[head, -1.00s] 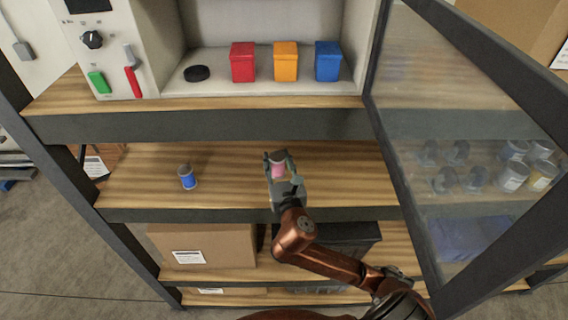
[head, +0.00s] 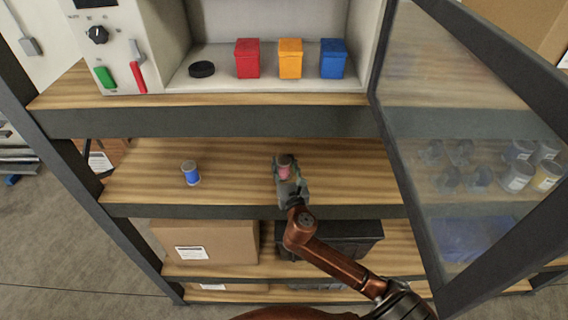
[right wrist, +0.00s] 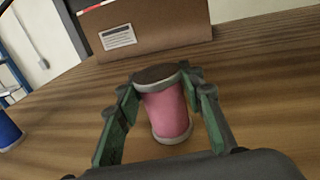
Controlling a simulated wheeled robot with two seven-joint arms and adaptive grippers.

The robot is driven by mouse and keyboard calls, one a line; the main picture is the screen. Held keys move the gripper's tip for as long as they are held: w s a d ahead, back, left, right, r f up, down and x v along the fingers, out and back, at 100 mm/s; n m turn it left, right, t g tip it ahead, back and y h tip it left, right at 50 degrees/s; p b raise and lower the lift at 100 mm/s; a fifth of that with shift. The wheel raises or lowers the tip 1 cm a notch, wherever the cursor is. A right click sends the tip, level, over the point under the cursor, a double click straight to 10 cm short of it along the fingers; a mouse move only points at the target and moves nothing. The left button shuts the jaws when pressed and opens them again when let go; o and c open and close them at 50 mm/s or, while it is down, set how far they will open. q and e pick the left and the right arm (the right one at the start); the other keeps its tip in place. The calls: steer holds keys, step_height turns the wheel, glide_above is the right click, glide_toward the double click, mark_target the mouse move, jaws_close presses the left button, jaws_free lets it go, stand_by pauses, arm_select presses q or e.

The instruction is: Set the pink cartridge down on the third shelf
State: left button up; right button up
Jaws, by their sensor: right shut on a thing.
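The pink cartridge (right wrist: 168,112) stands upright between the fingers of my right gripper (right wrist: 160,105) in the right wrist view. It has a dark top and a pale rim at its lower end. My right gripper (head: 286,170) is shut on it, over the wooden shelf (head: 235,170) below the machine. The cartridge (head: 285,172) shows small and partly covered in the head view. Its lower end looks at or close to the shelf surface; I cannot tell whether it touches. My left gripper is not in view.
A blue cartridge (head: 191,173) stands left on the same shelf. Above are red (head: 247,60), orange (head: 290,60) and blue bins (head: 333,60). A glass door (head: 450,100) stands open at the right. A cardboard box (head: 208,240) and black crate (head: 335,240) sit below.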

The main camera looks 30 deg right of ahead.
steer(key=shift+f, duration=0.1)
steer(key=o, duration=1.4)
steer(key=shift+s, duration=0.1)
steer(key=b+v, duration=0.2)
steer(key=v, duration=1)
